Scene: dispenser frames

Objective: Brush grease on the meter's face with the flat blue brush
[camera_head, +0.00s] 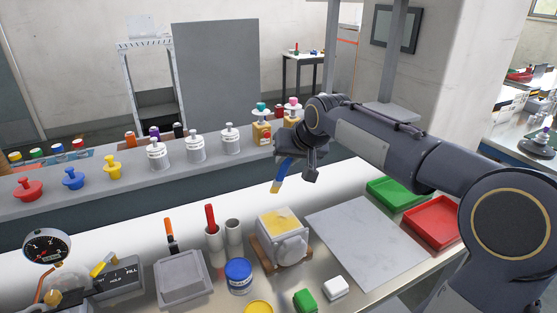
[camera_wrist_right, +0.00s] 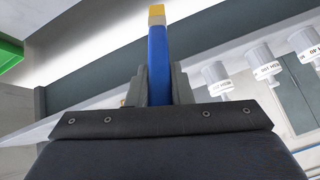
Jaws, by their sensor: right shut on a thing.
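My right gripper (camera_head: 290,157) is shut on the flat blue brush (camera_head: 282,175). The brush points down, its yellowish tip in the air above the back of the bench. In the right wrist view the blue brush (camera_wrist_right: 158,60) stands between the two fingers of the gripper (camera_wrist_right: 160,88), with a yellow tip at its far end. A pale box (camera_head: 266,238) with a yellow patch on its top and a round disc on its side sits on a brown base, below and apart from the brush. A round dial with a black face (camera_head: 47,246) stands at far left.
A blue tub (camera_head: 239,272), a yellow lid (camera_head: 258,307), a green block (camera_head: 305,300) and a white block (camera_head: 335,288) are near the front. Cups (camera_head: 213,238) hold a red-handled tool. A grey sheet (camera_head: 365,242) lies bare right of the box, before green (camera_head: 395,194) and red trays (camera_head: 432,222).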

